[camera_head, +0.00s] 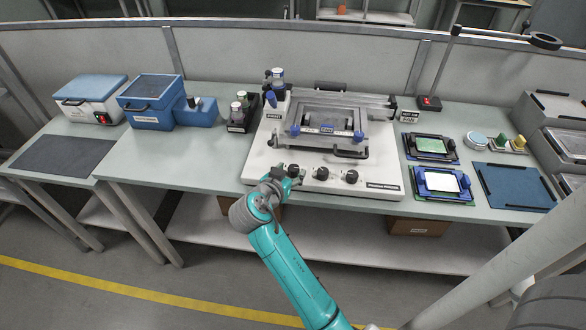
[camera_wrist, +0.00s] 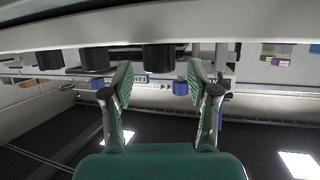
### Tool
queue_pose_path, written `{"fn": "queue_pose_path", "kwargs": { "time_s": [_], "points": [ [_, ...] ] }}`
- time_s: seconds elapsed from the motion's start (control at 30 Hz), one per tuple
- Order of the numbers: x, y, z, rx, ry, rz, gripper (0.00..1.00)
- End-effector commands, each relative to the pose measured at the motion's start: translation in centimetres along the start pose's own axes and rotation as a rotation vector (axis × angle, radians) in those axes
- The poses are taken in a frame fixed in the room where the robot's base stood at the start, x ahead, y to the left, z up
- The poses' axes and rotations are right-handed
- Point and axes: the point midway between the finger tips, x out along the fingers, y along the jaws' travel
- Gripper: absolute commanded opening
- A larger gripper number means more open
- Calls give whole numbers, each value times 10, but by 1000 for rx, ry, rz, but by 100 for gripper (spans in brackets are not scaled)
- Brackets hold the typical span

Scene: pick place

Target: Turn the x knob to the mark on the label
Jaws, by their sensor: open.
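Three black knobs sit in a row on the front of a white machine base (camera_head: 260,165): a left one (camera_head: 294,170), a middle one (camera_head: 321,173) and a right one (camera_head: 351,177). Their labels are too small to read, so I cannot tell which is x. My gripper (camera_head: 286,174) is at the left knob and partly covers it. In the wrist view my gripper (camera_wrist: 160,82) is open, with a green-padded finger on each side. One knob (camera_wrist: 158,57) lies ahead between the fingers, apparently untouched. Two other knobs (camera_wrist: 95,59) show to its left.
A grey stage frame with a black handle (camera_head: 350,153) stands behind the knobs. A small holder with bottles (camera_head: 240,115) and a blue box (camera_head: 150,100) are to the left. Green-screened and white-screened devices (camera_head: 442,183) and a blue mat (camera_head: 512,187) are to the right.

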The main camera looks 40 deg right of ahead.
Motion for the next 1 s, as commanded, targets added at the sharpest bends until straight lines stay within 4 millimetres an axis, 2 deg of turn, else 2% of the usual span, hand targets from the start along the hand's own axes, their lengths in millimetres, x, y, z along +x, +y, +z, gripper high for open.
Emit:
{"fn": "queue_pose_path", "kwargs": {
  "time_s": [0.2, 0.57, 0.67, 0.8, 0.83, 1.0],
  "points": [
    [23, 0, 0, 0, 0, 1, 59],
    [28, 0, 0, 0, 0, -1, 59],
    [27, 0, 0, 0, 0, -1, 39],
    [27, 0, 0, -1, 0, -1, 4],
    [27, 0, 0, -1, 0, -1, 0],
    [27, 0, 0, -2, 0, -4, 0]
  ]
}}
